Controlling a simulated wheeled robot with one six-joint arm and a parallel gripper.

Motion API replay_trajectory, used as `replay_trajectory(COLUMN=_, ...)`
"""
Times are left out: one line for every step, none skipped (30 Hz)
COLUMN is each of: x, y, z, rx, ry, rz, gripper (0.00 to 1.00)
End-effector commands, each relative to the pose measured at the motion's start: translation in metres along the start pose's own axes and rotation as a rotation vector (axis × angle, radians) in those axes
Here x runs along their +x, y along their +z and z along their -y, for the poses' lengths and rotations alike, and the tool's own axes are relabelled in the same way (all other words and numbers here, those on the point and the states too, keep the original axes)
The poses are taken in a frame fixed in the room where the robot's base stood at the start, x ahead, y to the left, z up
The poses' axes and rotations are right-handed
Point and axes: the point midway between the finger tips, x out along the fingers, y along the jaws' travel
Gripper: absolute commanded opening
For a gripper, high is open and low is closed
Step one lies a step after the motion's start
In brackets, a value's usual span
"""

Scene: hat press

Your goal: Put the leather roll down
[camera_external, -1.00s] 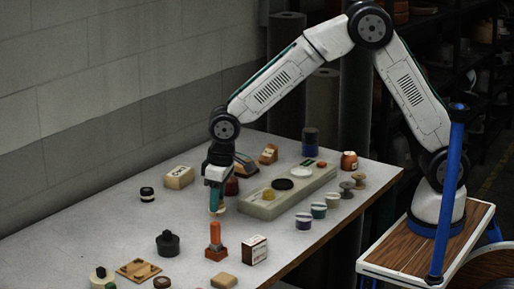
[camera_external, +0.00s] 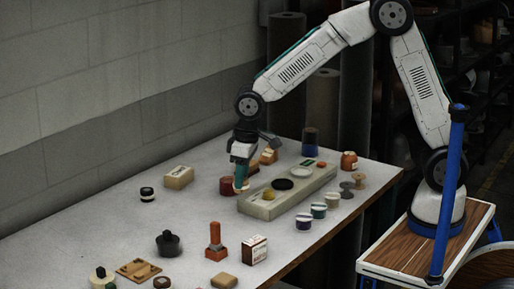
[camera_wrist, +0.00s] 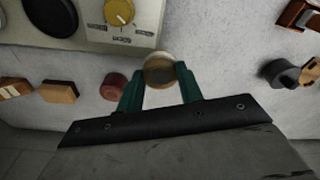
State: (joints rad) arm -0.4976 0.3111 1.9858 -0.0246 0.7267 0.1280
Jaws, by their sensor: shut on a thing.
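My gripper (camera_external: 241,176) has green fingers and points down over the table, just left of the pale control block. The fingers are shut on a small round tan and brown piece that looks like the leather roll (camera_external: 242,185). In the wrist view the leather roll (camera_wrist: 159,69) sits between the two green fingertips of my gripper (camera_wrist: 161,86), its round pale-rimmed end showing. I cannot tell whether the roll touches the table.
The pale control block (camera_external: 262,208) with a yellow knob (camera_wrist: 119,12) and a black disc is close beside the gripper. A dark red round piece (camera_external: 227,186) stands just left of it. An orange-handled stamp (camera_external: 215,241) stands nearer the front. The table's left-middle (camera_external: 130,225) is mostly clear.

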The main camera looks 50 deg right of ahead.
Motion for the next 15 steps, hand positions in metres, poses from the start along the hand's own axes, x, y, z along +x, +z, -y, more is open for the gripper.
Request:
replay_trajectory(x=-0.001, y=-0.018, z=-0.021, rx=0.011, ry=0.000, rz=-0.001, gripper=0.14)
replay_trajectory(x=-0.002, y=-0.027, z=-0.031, rx=0.010, ry=0.000, rz=-0.001, gripper=0.14)
replay_trajectory(x=-0.004, y=-0.037, z=-0.045, rx=0.009, ry=0.000, rz=0.000, gripper=0.14)
replay_trajectory(x=-0.005, y=-0.044, z=-0.055, rx=0.009, ry=0.000, rz=-0.001, gripper=0.14)
replay_trajectory(x=-0.006, y=-0.050, z=-0.063, rx=0.008, ry=0.000, rz=-0.001, gripper=0.14)
replay_trajectory(x=-0.007, y=-0.058, z=-0.075, rx=0.007, ry=-0.001, rz=-0.001, gripper=0.14)
replay_trajectory(x=-0.008, y=-0.062, z=-0.082, rx=0.005, ry=-0.001, rz=-0.001, gripper=0.14)
replay_trajectory(x=-0.008, y=-0.066, z=-0.088, rx=0.005, ry=-0.002, rz=-0.001, gripper=0.14)
replay_trajectory(x=-0.009, y=-0.070, z=-0.095, rx=0.004, ry=-0.003, rz=0.000, gripper=0.14)
replay_trajectory(x=-0.010, y=-0.072, z=-0.099, rx=0.002, ry=-0.003, rz=-0.001, gripper=0.14)
replay_trajectory(x=-0.010, y=-0.075, z=-0.103, rx=0.002, ry=-0.003, rz=-0.002, gripper=0.14)
replay_trajectory(x=-0.010, y=-0.078, z=-0.107, rx=0.002, ry=-0.003, rz=-0.002, gripper=0.14)
replay_trajectory(x=-0.009, y=-0.081, z=-0.109, rx=0.001, ry=-0.004, rz=-0.002, gripper=0.14)
replay_trajectory(x=-0.009, y=-0.085, z=-0.111, rx=0.000, ry=-0.004, rz=-0.001, gripper=0.14)
replay_trajectory(x=-0.008, y=-0.091, z=-0.112, rx=-0.001, ry=-0.004, rz=-0.001, gripper=0.14)
